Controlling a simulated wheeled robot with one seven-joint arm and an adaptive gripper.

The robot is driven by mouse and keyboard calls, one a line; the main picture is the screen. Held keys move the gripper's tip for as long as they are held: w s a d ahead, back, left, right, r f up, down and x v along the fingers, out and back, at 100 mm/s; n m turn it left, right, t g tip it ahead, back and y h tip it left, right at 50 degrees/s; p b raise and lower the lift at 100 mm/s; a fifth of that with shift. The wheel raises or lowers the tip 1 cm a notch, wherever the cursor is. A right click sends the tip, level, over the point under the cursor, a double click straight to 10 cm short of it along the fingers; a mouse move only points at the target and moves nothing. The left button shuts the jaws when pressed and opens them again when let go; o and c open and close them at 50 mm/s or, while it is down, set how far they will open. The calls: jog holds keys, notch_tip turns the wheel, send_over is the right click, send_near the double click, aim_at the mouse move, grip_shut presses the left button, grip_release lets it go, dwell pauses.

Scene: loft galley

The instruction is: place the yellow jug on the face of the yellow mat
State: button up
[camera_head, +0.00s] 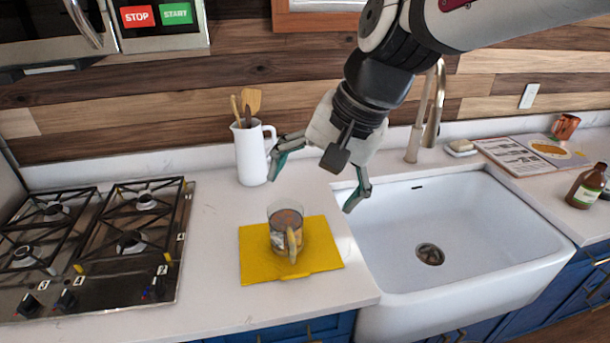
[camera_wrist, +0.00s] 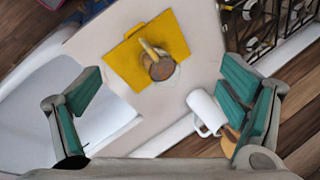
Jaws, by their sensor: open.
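A clear glass jug (camera_head: 284,228) with a pale yellow handle (camera_head: 292,245) stands upright on the yellow mat (camera_head: 325,258) on the counter. Its handle points toward the front of the counter. The wrist view shows the jug (camera_wrist: 161,68) from above, near the rear edge of the mat (camera_wrist: 124,66). My gripper (camera_head: 310,194) is open and empty, its fingers spread above the counter. It is behind and higher than the jug, apart from it, between the white pitcher and the sink.
A white pitcher (camera_head: 252,155) holding wooden utensils stands behind the mat. A gas hob (camera_head: 125,275) is on the left. The white sink (camera_head: 390,235) and its faucet (camera_head: 413,145) are on the right. A brown bottle (camera_head: 586,187) stands at far right.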

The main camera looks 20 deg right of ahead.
jog(key=s+d+r+n+t+h, duration=0.1)
jog(key=s+r+n+h, duration=0.1)
jog(key=s+n, duration=0.6)
jog(key=shift+s+t+h, duration=0.3)
jog(key=shift+t, duration=0.1)
dwell(0.7)
